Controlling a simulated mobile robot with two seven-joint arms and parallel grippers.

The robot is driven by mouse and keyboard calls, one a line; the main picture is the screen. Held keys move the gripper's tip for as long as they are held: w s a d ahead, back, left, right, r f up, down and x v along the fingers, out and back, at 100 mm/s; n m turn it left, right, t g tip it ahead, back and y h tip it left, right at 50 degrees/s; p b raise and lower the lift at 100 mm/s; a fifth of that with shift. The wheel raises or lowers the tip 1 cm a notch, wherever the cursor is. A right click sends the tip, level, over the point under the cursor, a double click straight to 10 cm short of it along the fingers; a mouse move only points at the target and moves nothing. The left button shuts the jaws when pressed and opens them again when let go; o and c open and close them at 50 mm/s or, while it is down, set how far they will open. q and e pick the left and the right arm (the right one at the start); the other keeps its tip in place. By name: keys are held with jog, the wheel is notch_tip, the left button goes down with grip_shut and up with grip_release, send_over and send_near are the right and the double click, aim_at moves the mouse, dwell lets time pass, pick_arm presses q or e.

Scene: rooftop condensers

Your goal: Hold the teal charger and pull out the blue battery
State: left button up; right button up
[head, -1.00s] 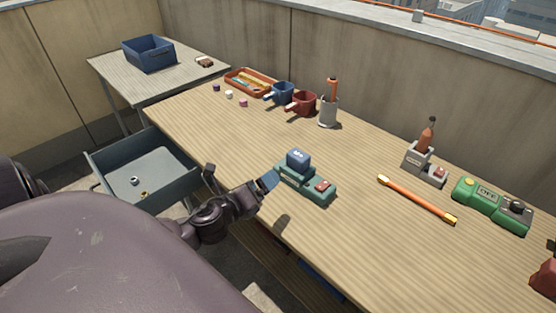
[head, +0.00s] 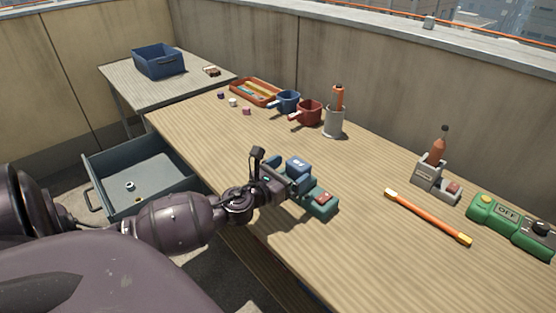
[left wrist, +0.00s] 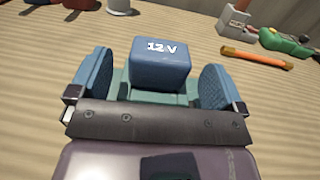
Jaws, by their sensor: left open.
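The teal charger (head: 320,204) lies on the wooden workbench with a small red part on its right end. The blue battery (head: 298,166) stands upright in it. In the left wrist view the battery (left wrist: 160,64), marked "12 V", rises between the two blue finger pads. My left gripper (head: 286,180) is open, with one finger to each side of the battery and gaps showing between. The left gripper partly hides the charger; some of it (left wrist: 132,97) shows between the fingers in the left wrist view. My right gripper is not in view.
An orange bar (head: 427,217), a grey holder (head: 428,174) and a green device (head: 508,222) lie to the right. Cups and an orange tray (head: 254,92) stand at the back. An open drawer (head: 140,180) is at left. The bench between is clear.

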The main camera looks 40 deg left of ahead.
pick_arm(q)
jog(key=shift+w+d, duration=0.1)
jog(key=shift+w, duration=1.65)
jog(key=c, duration=1.2)
